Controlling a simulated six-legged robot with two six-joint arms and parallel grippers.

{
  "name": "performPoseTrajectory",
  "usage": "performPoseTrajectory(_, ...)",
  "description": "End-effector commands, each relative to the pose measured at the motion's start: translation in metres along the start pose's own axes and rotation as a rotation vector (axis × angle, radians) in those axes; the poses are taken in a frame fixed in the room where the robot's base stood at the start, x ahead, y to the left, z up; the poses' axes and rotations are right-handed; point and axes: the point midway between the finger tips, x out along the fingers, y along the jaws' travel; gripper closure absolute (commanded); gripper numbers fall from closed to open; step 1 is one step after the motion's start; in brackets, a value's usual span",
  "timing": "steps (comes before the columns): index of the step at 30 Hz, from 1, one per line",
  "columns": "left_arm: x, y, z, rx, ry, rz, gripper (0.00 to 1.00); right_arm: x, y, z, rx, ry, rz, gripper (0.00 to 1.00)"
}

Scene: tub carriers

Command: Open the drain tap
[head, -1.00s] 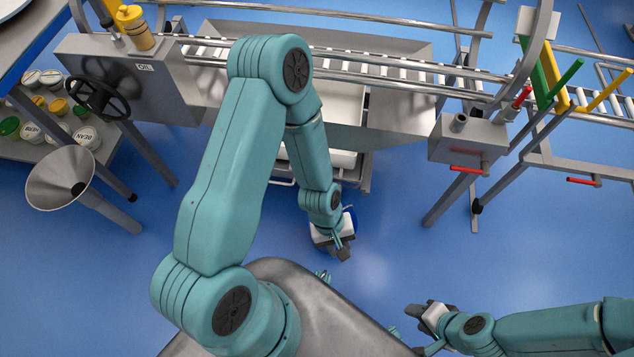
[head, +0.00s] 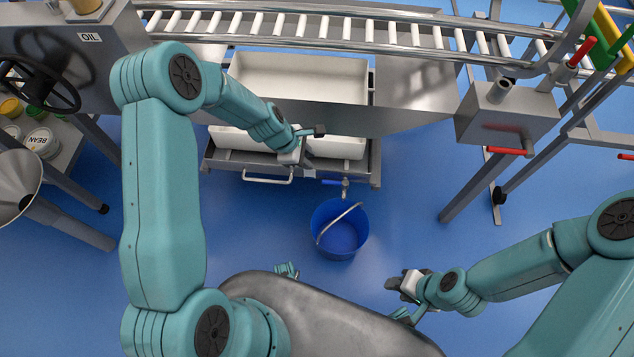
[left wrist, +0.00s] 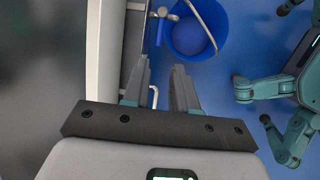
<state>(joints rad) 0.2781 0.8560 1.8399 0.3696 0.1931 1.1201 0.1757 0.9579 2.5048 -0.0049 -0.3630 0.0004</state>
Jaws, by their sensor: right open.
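The drain tap (head: 345,187) is a small metal spout with a blue lever (head: 333,182), low on the front of the steel tub carrier (head: 222,166). A blue bucket (head: 340,240) with a pale handle stands on the floor below it. In the left wrist view the tap (left wrist: 162,12) shows beyond the fingertips, beside the bucket (left wrist: 190,38). My left gripper (head: 316,131) is open and empty, over the carrier's front edge, left of and above the tap. Its two separated fingers show in the left wrist view (left wrist: 160,72). My right gripper (head: 397,284) is open and empty, low to the right of the bucket.
White tubs (head: 300,75) sit in the carrier under a roller conveyor (head: 350,28). A pale bar handle (head: 267,180) sticks out from the carrier's front. A grey box with a red lever (head: 510,151) stands at right. Blue floor around the bucket is clear.

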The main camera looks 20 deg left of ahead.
Motion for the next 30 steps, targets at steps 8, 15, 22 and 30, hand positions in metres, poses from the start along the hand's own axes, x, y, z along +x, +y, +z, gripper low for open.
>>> performPoseTrajectory(8, 0.027, -0.004, -0.014, -0.005, 0.004, 0.009, 0.73, 0.03, 0.011, -0.001, 0.0, 0.001, 0.0, 0.57)
performPoseTrajectory(15, 0.062, -0.005, -0.016, -0.004, 0.004, 0.006, 0.73, 0.043, 0.016, -0.001, 0.0, 0.001, 0.0, 0.57)
performPoseTrajectory(22, 0.118, -0.003, -0.019, -0.006, 0.005, 0.008, 0.73, 0.062, 0.023, -0.001, 0.0, 0.001, 0.0, 0.57)
performPoseTrajectory(30, 0.17, -0.001, -0.02, -0.007, 0.005, 0.01, 0.73, 0.077, 0.028, -0.002, 0.001, 0.001, 0.0, 0.57)
